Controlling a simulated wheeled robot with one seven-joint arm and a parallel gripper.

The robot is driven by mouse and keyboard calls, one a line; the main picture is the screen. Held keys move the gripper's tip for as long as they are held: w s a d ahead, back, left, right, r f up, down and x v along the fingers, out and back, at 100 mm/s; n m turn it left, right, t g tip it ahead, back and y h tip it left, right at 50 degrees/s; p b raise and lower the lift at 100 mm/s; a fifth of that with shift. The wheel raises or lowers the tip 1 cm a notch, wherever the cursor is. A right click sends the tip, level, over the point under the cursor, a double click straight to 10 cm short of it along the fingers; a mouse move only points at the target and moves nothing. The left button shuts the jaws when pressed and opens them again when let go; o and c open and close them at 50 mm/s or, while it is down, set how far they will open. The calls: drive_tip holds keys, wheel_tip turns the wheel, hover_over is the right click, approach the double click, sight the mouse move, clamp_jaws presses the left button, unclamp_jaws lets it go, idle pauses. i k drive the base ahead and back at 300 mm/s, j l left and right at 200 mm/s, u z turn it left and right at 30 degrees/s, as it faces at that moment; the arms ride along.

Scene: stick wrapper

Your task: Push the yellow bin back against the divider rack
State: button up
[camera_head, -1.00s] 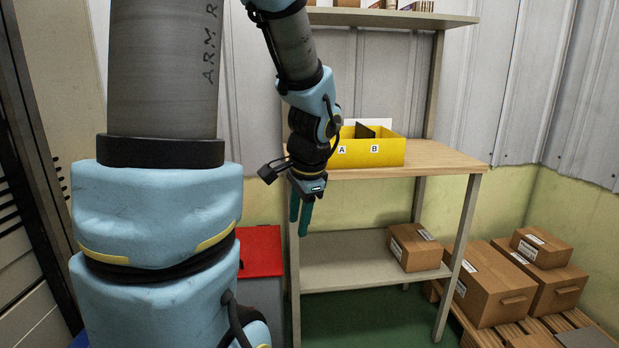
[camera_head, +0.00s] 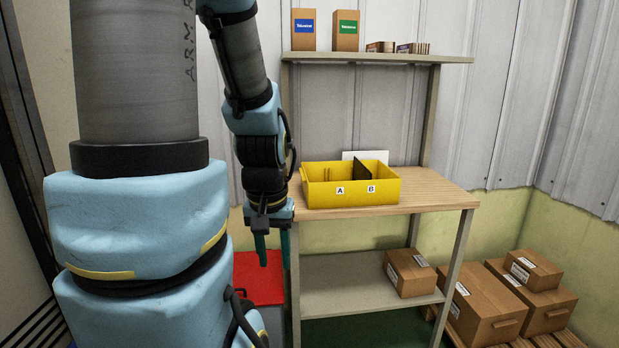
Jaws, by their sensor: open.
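The yellow bin (camera_head: 318,197) sits on the wooden tabletop (camera_head: 436,193). Its front carries labels A and B, and a dark divider panel stands inside it between two compartments. A white upright panel (camera_head: 366,156) shows behind the bin; I cannot tell whether it is the divider rack or whether the bin touches it. My gripper (camera_head: 273,250) is open and empty. It points down in front of the table's left end, left of the bin and with its fingers lower than the tabletop.
An upper shelf (camera_head: 380,57) holds two upright boxes and several small ones. A carton (camera_head: 411,272) sits on the lower shelf. A red-topped container (camera_head: 258,280) stands at the left below my gripper. Cartons (camera_head: 489,302) on a pallet stand at the right. The tabletop right of the bin is clear.

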sight(325, 184)
drive_tip(key=l+u, duration=0.2)
drive_tip(key=u, duration=0.25)
drive_tip(key=l+u, duration=0.25)
drive_tip(key=u, duration=0.2)
drive_tip(key=l+u, duration=0.2)
drive_tip(key=u, duration=0.2)
drive_tip(key=k+l+u, duration=0.1)
drive_tip(key=l, duration=0.25)
drive_tip(key=k+l+u, duration=0.1)
drive_tip(key=k+l, duration=0.15)
drive_tip(key=l, duration=0.15)
drive_tip(key=k+l+u, duration=0.1)
drive_tip(key=l, duration=0.2)
drive_tip(key=k+l+u, duration=0.1)
drive_tip(key=k+l, duration=0.15)
drive_tip(key=l, duration=0.1)
